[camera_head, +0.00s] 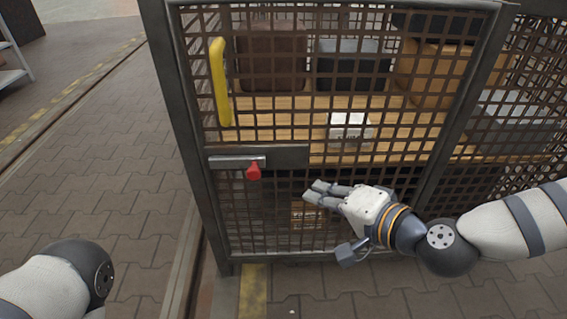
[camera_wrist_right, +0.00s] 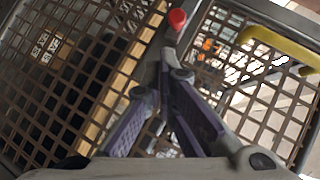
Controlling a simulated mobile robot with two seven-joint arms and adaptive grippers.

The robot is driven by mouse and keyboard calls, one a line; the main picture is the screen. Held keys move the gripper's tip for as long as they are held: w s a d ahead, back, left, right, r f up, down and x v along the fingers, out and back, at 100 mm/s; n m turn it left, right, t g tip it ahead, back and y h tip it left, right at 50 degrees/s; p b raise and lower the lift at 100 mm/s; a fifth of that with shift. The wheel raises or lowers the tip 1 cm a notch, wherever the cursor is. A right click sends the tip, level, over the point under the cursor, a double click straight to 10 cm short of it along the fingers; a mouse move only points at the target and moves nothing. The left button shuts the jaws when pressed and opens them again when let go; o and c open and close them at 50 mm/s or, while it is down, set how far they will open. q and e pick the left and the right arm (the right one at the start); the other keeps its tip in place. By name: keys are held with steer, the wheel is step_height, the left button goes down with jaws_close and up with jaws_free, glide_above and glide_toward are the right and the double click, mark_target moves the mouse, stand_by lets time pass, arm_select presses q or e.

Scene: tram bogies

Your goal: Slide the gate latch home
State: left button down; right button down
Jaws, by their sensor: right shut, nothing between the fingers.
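The gate latch (camera_head: 237,161) is a grey bar on a dark plate across the mesh gate (camera_head: 210,205), with a red knob (camera_head: 253,171) hanging from it. The knob also shows at the top of the wrist view (camera_wrist_right: 177,18), just beyond my fingertips. My right gripper (camera_head: 315,191) is shut and empty, in front of the mesh, to the right of and below the knob. In the wrist view its fingers (camera_wrist_right: 168,62) meet at their tips. Whether they touch the mesh I cannot tell. My left gripper is out of view; only part of that arm shows at lower left.
A yellow handle (camera_head: 219,82) stands upright on the gate above the latch. Behind the mesh, a wooden shelf (camera_head: 280,112) holds boxes and a small white item (camera_head: 350,128). Paved floor (camera_head: 110,165) lies open to the left of the cage.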

steer(key=shift+t, duration=0.4)
steer(key=x, duration=0.4)
steer(key=r+b+x, duration=0.1)
steer(key=x, duration=0.3)
steer(key=b+x, duration=0.1)
steer(key=x, duration=0.3)
steer(key=shift+w+a+r, duration=0.2)
steer(key=shift+w+a, duration=0.05)
steer(key=shift+a, duration=0.25)
steer(key=shift+a+f, duration=0.15)
steer(key=shift+a, duration=0.15)
glide_toward(230, 164)
steer(key=x, duration=0.4)
steer(key=shift+a, duration=0.1)
